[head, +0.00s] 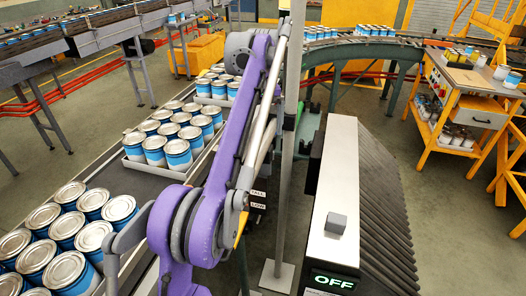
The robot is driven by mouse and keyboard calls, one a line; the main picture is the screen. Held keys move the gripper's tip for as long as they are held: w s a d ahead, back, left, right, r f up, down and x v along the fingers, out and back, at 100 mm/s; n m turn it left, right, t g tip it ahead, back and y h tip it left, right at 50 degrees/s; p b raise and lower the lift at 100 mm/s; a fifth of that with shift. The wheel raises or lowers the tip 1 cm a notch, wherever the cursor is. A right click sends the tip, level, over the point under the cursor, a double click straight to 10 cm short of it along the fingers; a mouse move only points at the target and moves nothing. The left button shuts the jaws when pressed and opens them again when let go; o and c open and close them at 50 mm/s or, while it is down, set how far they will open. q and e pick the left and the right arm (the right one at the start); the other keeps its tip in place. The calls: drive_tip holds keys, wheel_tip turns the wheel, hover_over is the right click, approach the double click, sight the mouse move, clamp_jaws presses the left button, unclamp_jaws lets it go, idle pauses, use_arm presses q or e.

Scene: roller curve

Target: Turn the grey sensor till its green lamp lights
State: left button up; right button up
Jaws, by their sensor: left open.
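I cannot clearly pick out the grey sensor or a lit green lamp; they may be hidden behind my purple left arm. Small labels reading TALL and LOW (258,200) show beside the upright grey post (287,170), just right of my left wrist. My left gripper (240,229) points down right beside these labels, with one orange fingertip showing. It is open and I see nothing held in it. Whether it touches anything is hidden. My right gripper is out of view.
A white cabinet (338,165) with a grey block (336,222) and a display reading OFF (331,282) stands right of the post. Blue-and-white cans (168,140) sit in trays on the conveyor at left. A yellow cart (470,95) stands back right, with open floor before it.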

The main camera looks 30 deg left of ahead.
use_arm(q)
wheel_tip(320, 180, down, 9)
idle(0.3)
drive_tip(key=c, duration=1.1)
drive_tip(key=shift+m, duration=0.3)
drive_tip(key=shift+a+m, duration=0.15)
drive_tip(key=shift+m, duration=2.35)
